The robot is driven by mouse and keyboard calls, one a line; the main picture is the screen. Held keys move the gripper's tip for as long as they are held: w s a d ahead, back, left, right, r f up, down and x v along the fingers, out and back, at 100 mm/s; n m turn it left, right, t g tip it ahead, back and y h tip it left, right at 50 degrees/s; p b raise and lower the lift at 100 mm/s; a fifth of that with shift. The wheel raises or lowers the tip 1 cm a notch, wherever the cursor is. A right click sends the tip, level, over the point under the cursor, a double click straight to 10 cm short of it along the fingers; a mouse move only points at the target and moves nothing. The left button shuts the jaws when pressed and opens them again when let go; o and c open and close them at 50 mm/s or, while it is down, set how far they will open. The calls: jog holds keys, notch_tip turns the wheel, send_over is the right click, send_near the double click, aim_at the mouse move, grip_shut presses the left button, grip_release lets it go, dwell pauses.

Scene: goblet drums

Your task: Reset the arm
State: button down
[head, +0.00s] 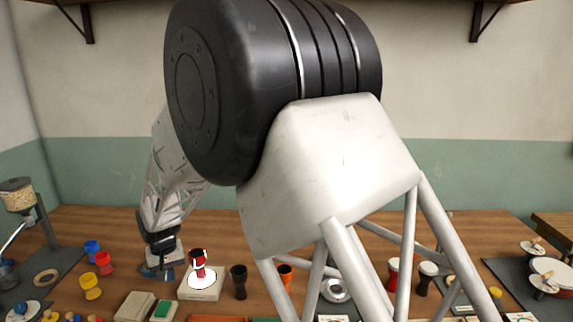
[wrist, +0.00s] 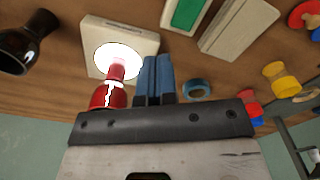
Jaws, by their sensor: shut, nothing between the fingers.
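My arm fills the middle of the head view and reaches down at the left. My gripper (head: 158,268) is low over the table there, just left of a red goblet drum (head: 199,262). In the wrist view my blue fingers (wrist: 155,72) are together with nothing between them. The red drum (wrist: 112,90) stands on the bright white disc of a pale square box (wrist: 146,45), beside the fingers. I cannot tell whether the fingers touch it.
A black goblet drum (head: 239,281) stands right of the pale box. Blue (head: 93,250), red (head: 104,263) and yellow (head: 90,286) drums stand at the left. A green-topped block (head: 163,309) is in front. A blue ring (wrist: 197,88) lies near the fingers.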

jog(key=s+d+r+m, duration=0.1)
jog(key=s+d+r, duration=0.1)
jog(key=d+r, duration=0.6)
jog(key=s+d+r+m+t, duration=0.1)
jog(key=s+d+r, duration=0.15)
jog(key=d, duration=1.05)
jog(key=s+d+r+m, duration=0.1)
jog(key=s+d+r, duration=0.1)
jog(key=d+r, duration=0.6)
jog(key=s+d+m+t, duration=0.1)
jog(key=s+d+m, duration=0.2)
jog(key=s+d, duration=2.1)
jog(key=shift+s+d+r, duration=0.2)
jog(key=shift+s, duration=0.4)
